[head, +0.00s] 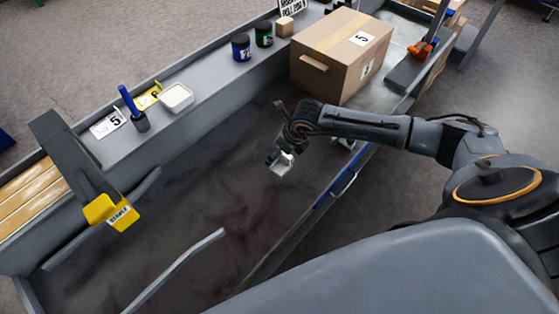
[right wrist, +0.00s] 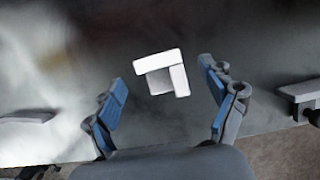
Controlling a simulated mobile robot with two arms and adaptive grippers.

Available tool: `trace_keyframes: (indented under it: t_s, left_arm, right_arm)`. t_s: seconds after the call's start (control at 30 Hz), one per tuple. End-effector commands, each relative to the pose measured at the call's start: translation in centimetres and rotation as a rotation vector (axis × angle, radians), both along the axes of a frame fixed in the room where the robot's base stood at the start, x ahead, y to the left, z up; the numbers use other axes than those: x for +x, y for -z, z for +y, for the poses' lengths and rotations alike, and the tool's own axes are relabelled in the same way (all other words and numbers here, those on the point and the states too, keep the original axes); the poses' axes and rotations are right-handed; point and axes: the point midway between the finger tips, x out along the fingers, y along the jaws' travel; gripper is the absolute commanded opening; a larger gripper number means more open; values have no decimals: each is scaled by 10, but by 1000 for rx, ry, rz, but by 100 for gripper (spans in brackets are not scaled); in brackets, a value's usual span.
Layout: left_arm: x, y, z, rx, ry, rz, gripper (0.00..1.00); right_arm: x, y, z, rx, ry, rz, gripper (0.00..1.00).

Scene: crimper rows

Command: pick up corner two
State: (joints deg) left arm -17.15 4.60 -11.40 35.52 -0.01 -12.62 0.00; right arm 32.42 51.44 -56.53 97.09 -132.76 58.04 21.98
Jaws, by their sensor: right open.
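A white L-shaped corner piece (right wrist: 176,78) lies on the dark work surface in the right wrist view, ahead of and between the fingers. It also shows in the head view (head: 281,165), just below my right gripper (head: 277,153). My right gripper is open (right wrist: 163,92), its blue-padded fingers either side of the piece and not visibly touching it. My left gripper is not in view.
A cardboard box (head: 325,62) marked 5 stands behind my right gripper. A grey stapling tool with a yellow head (head: 111,213) is at the left. Cups (head: 241,47), a white dish (head: 176,97) and number cards (head: 108,124) line the back ledge.

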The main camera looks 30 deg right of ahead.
Motion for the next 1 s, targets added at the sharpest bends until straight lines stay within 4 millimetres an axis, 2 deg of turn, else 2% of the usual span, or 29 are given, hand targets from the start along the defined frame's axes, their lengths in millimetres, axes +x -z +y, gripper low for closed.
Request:
trace_keyframes:
  t_s: [0.23,0.53,0.6,0.77,1.0]
  left_arm:
    - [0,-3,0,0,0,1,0]
    - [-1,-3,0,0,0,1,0]
    - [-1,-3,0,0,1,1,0]
    - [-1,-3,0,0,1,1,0]
    - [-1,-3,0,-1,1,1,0]
  right_arm:
    - [11,33,6,2,0,2,83]
    - [12,37,6,1,0,0,83]
    - [12,37,6,1,0,0,70]
    - [12,37,6,1,0,0,46]
    - [12,37,6,1,0,0,46]
